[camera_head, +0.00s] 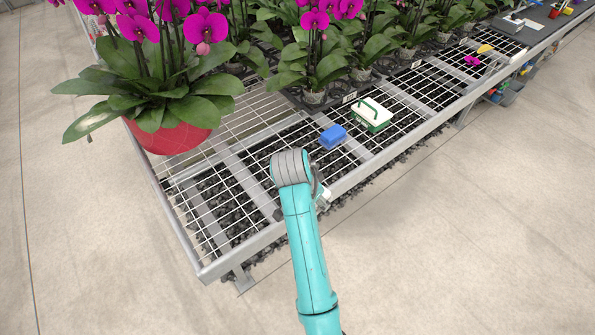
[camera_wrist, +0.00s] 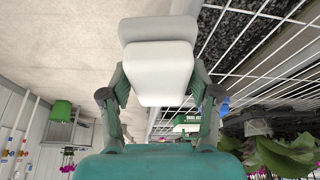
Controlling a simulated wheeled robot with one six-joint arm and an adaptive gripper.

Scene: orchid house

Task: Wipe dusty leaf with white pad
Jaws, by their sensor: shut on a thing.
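In the wrist view my gripper (camera_wrist: 159,82) is shut on the white pad (camera_wrist: 157,62), a thick, rounded block held between both fingers. In the head view my arm hides most of the gripper, and only a little white shows beside it at the bench's front edge. The dusty leaf (camera_head: 90,124), with a pale greyish patch, hangs out to the left of a purple orchid in a red pot (camera_head: 170,138). The pad is well away from this leaf, to its right.
A blue block (camera_head: 333,136) and a white and green caddy (camera_head: 371,114) stand on the wire-mesh bench (camera_head: 215,213). More potted orchids (camera_head: 315,72) fill the back of the bench. The mesh near the front left corner is bare. Open concrete floor (camera_head: 470,210) lies in front.

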